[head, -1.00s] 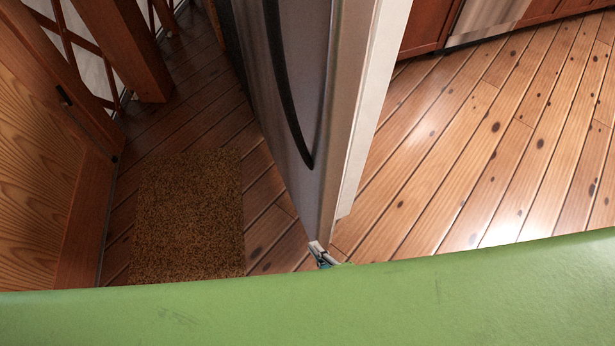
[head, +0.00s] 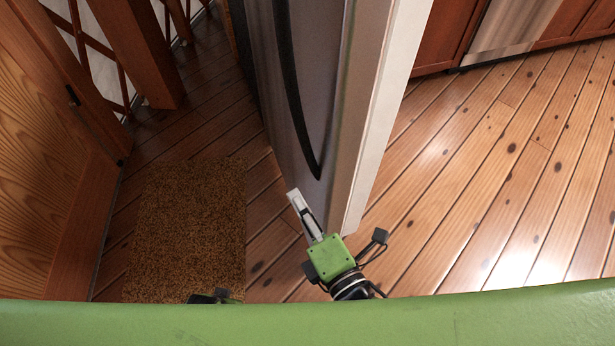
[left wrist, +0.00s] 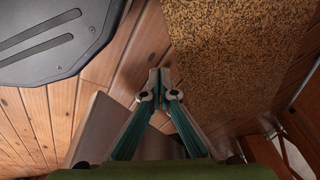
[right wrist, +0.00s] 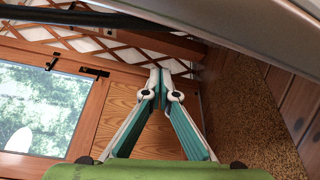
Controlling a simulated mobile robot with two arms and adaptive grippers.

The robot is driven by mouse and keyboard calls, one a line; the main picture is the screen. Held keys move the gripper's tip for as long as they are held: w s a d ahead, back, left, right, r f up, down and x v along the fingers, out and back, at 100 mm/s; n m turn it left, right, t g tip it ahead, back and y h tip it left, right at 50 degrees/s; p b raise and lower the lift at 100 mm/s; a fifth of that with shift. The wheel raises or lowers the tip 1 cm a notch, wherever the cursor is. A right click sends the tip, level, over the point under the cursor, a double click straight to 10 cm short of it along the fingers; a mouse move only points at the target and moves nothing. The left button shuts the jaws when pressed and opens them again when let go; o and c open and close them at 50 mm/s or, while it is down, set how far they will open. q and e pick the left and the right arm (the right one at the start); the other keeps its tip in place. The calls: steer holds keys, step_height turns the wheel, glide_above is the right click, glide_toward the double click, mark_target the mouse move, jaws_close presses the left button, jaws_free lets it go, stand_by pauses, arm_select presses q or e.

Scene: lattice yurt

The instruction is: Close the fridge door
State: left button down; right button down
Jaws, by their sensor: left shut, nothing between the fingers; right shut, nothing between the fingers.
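The fridge door (head: 318,150) stands open in the head view, its grey outer face to the left and its pale inner edge (head: 390,120) to the right. A long dark curved handle (head: 290,90) runs down the outer face. My right gripper (head: 293,195) is shut and empty, on the outer-face side by the door's lower near end; I cannot tell whether it touches. It also shows in the right wrist view (right wrist: 160,72), under a grey curved edge. My left gripper (left wrist: 159,72) is shut and empty above the floor in the left wrist view; in the head view only a dark bit of that arm shows.
A brown mat (head: 188,225) lies on the plank floor left of the door. A wooden door (head: 45,150) and lattice wall stand at the far left. Red-brown cabinets (head: 440,40) are at the back. The floor (head: 480,190) right of the fridge door is clear.

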arm_select(q)
steer(key=shift+s+f+p, duration=0.15)
steer(key=shift+s+f, duration=0.15)
steer(key=shift+f, duration=0.25)
steer(key=shift+s+f+p, duration=0.15)
steer(key=shift+s+f, duration=0.15)
steer(key=shift+f, duration=0.25)
arm_select(e)
steer(key=w, duration=0.1)
steer(key=w+d, duration=0.1)
steer(key=w, duration=0.1)
steer(key=w+d, duration=0.1)
steer(key=shift+w+r, duration=0.25)
steer(key=shift+w, duration=0.05)
arm_select(q)
steer(key=shift+a, duration=0.1)
arm_select(e)
steer(key=shift+d, duration=0.15)
